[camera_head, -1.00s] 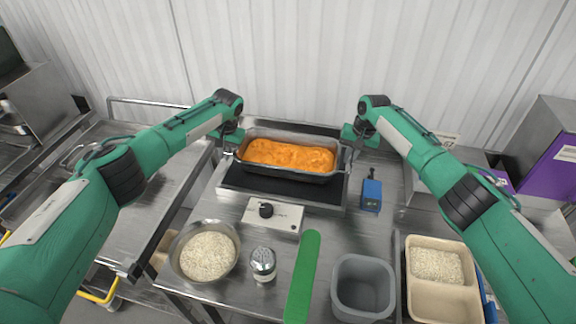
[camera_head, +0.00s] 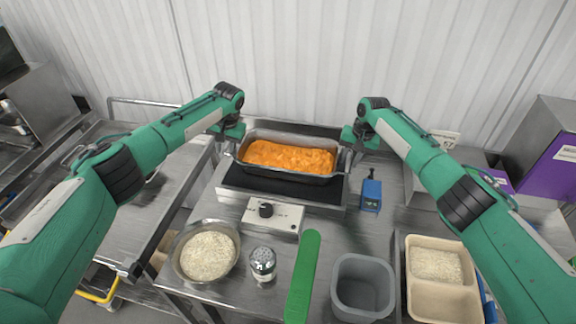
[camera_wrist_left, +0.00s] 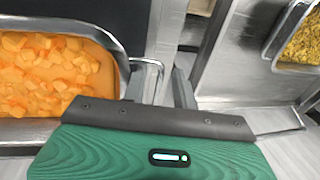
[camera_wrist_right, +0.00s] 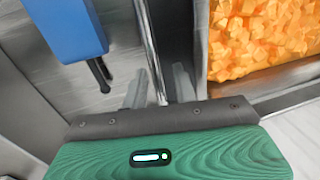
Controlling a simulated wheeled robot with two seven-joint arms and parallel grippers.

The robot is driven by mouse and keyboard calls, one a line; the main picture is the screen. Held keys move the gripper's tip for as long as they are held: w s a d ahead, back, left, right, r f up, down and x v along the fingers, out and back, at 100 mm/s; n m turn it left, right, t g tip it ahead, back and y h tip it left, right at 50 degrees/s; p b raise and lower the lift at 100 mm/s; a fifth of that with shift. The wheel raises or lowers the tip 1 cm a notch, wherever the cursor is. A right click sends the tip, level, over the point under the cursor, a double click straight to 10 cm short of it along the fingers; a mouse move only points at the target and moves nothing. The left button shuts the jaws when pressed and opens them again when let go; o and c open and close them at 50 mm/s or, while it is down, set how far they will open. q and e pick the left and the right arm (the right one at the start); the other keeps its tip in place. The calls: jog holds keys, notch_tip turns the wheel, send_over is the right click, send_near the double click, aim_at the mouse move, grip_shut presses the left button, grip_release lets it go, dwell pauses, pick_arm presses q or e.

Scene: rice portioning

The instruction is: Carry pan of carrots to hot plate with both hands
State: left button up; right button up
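The grey metal pan (camera_head: 290,178) of orange diced carrots (camera_head: 288,157) stands upright on the black-topped hot plate (camera_head: 240,178) in the head view. My left gripper (camera_head: 231,131) is at the pan's left end. In the left wrist view its fingers (camera_wrist_left: 163,88) are apart beside the pan's wire handle (camera_wrist_left: 152,70). My right gripper (camera_head: 350,133) is at the pan's right end. In the right wrist view its fingers (camera_wrist_right: 158,88) are apart on either side of the right handle (camera_wrist_right: 150,50). The fingertips' exact contact with the handles is unclear.
A blue device (camera_head: 371,195) stands right of the hot plate.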

jog(key=shift+r, duration=0.2)
pick_arm(q)
notch_tip(320, 180, up, 9)
jog(key=d, duration=0.1)
jog(key=shift+d, duration=0.35)
pick_arm(e)
notch_tip(320, 180, up, 11)
jog(key=d, duration=0.2)
jog(key=shift+s+d+r, duration=0.15)
jog(key=shift+s+r, duration=0.05)
pick_arm(q)
jog(key=shift+s, duration=0.1)
jog(key=shift+f, duration=0.1)
